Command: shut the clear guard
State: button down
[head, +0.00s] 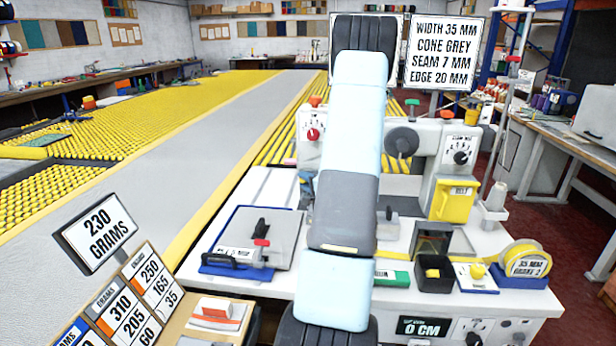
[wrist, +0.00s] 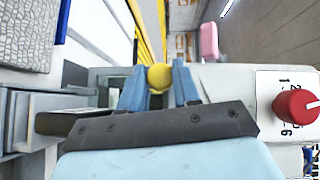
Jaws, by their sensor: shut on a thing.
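In the wrist view my gripper (wrist: 159,85) has its two blue fingers closed on a small round yellow knob (wrist: 160,75). The knob sits in front of the white machine body, left of a red dial knob (wrist: 296,104). I cannot make out a clear panel around the yellow knob, so the guard's edges and angle cannot be told. In the head view my arm runs up the middle and hides my gripper, the yellow knob and the middle of the white sewing machine (head: 455,140). The red dial knob (head: 313,135) shows just left of my arm.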

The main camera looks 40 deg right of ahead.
jog(key=shift+s+f, duration=0.15)
jog(key=shift+f, duration=0.2)
jog(key=c, duration=1.2)
grip_release()
jog(key=o, duration=0.4)
jog(key=shift+r, duration=0.1)
jog(key=s, duration=0.9)
jog(key=s+a+r, duration=0.1)
jog(key=s, duration=0.3)
jog(key=shift+s, duration=0.25)
